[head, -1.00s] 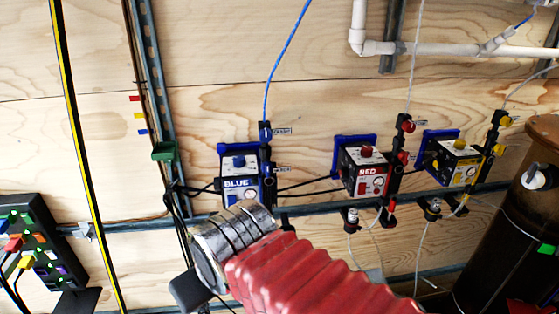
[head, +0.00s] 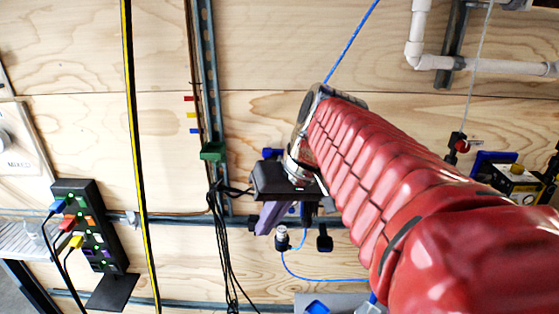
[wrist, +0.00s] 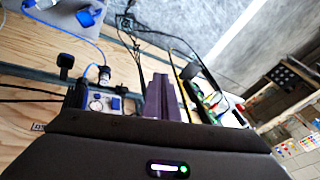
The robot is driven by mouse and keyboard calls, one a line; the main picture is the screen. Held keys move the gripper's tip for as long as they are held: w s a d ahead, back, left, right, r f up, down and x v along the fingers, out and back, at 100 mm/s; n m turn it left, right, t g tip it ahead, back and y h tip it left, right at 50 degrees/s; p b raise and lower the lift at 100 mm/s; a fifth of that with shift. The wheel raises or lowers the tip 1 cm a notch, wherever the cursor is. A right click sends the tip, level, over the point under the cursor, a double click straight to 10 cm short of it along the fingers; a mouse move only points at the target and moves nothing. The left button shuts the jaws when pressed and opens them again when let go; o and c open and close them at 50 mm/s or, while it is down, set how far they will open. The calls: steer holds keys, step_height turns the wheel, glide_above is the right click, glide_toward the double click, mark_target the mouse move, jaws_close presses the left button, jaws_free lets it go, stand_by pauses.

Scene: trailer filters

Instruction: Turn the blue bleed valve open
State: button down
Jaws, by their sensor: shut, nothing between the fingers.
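The blue filter unit is mostly hidden behind my arm in the head view. In the wrist view its gauge face (wrist: 98,102) shows just left of my gripper. A silver fitting with a blue tube (head: 281,236) hangs below the unit; it also shows in the wrist view (wrist: 104,73). A black knob (head: 324,240) sits to its right. I cannot tell which part is the blue bleed valve. My gripper (head: 265,224) has purple fingers, which also show in the wrist view (wrist: 163,84). They are shut and empty, pointing down beside the unit; contact cannot be told.
Black cables (head: 222,250) hang left of my gripper. The yellow filter unit (head: 514,178) is at the right, and my arm covers the red one. A grey rail (head: 170,217) runs along the wall.

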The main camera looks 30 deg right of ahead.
steer(key=s+d+r+m+t, duration=0.1)
steer(key=d+r, duration=0.4)
steer(key=d, duration=0.6)
steer(key=s+d+r+m+t, duration=0.2)
steer(key=d+r, duration=0.4)
steer(key=d, duration=0.6)
steer(key=shift+s+d, duration=0.25)
steer(key=shift+s, duration=0.35)
steer(key=w+a+f, duration=0.5)
steer(key=w+f, duration=0.3)
steer(key=shift+d+r+h, duration=0.1)
steer(key=shift+h, duration=0.2)
